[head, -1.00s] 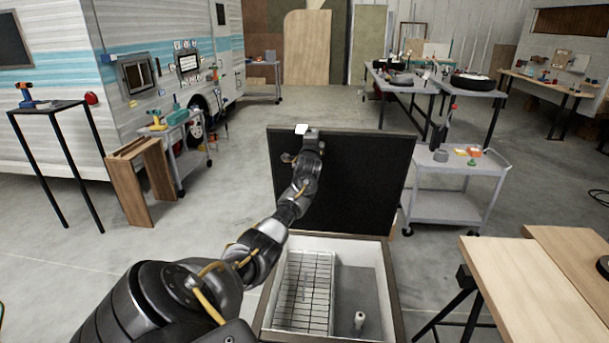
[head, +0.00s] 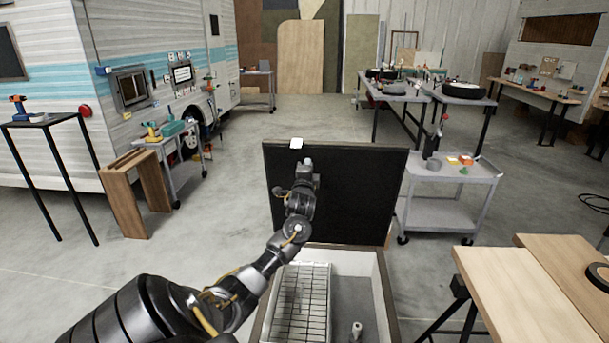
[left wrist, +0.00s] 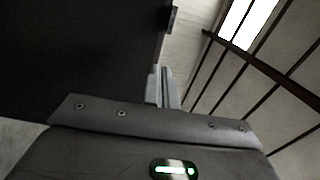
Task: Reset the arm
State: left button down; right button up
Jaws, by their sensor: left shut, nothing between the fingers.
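My left arm reaches forward from the bottom left in the head view, over an open chest. My left gripper (head: 306,165) is at the arm's far end, in front of the chest's raised dark lid (head: 350,205). Its fingers are shut and empty; they also show in the left wrist view (left wrist: 163,88), with the dark lid at left. I cannot tell whether the gripper touches the lid. The chest (head: 384,290) has a pale rim, a wire basket (head: 303,300) on its left side and a small white cylinder (head: 357,330) inside. My right gripper is not in view.
A grey cart (head: 450,170) stands right of the chest, and a wooden table (head: 515,295) is at the lower right. A wooden stand (head: 135,195) and a tall black table (head: 45,120) are at left by the camper (head: 165,50).

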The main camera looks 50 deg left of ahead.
pick_arm(q)
jog(key=v, duration=0.4)
jog(key=shift+s, duration=0.25)
jog(key=shift+a, duration=0.1)
